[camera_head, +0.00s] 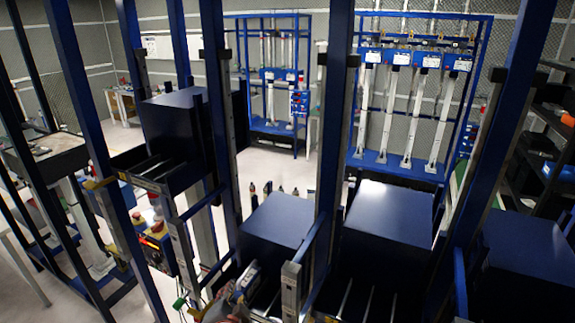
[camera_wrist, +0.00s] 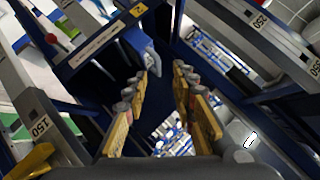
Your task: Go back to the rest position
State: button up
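My gripper (camera_wrist: 162,72) shows in the wrist view with its two yellow-padded fingers apart. The gap between them is empty. Dark blue surfaces and a blue frame lie beyond the fingertips.
Blue posts stand close in the head view, with dark blue boxes (camera_head: 388,213) (camera_head: 278,220) (camera_head: 182,125) among them. A blue rack (camera_head: 395,165) with several grey columns stands at the back. Numbered grey rails (camera_wrist: 262,28) lie close to the gripper. Pale floor (camera_head: 268,165) is open behind the posts.

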jog(key=s+a+f+n+g+y+b, duration=0.1)
jog(key=s+a+f+n+g+y, duration=0.15)
jog(key=s+n, duration=0.35)
jog(key=s+a+f+n+g+y+b, duration=0.2)
jog(key=s+a+n+g+y, duration=0.15)
jog(key=s, duration=0.35)
jog(key=s+d+f+h+b, duration=0.1)
jog(key=d+b, duration=0.5)
jog(key=d, duration=0.7)
jog(key=s+d+f+h+b, duration=0.2)
jog(key=d+f+h+b, duration=0.2)
jog(key=d, duration=1)
jog(key=s+d+f+m+h+b, duration=0.1)
jog(key=d+f+b, duration=0.3)
jog(key=d+b, duration=0.5)
jog(key=s+d+h, duration=0.1)
jog(key=d, duration=0.3)
jog(key=shift+d+h, duration=0.35)
jog(key=shift+h, duration=0.05)
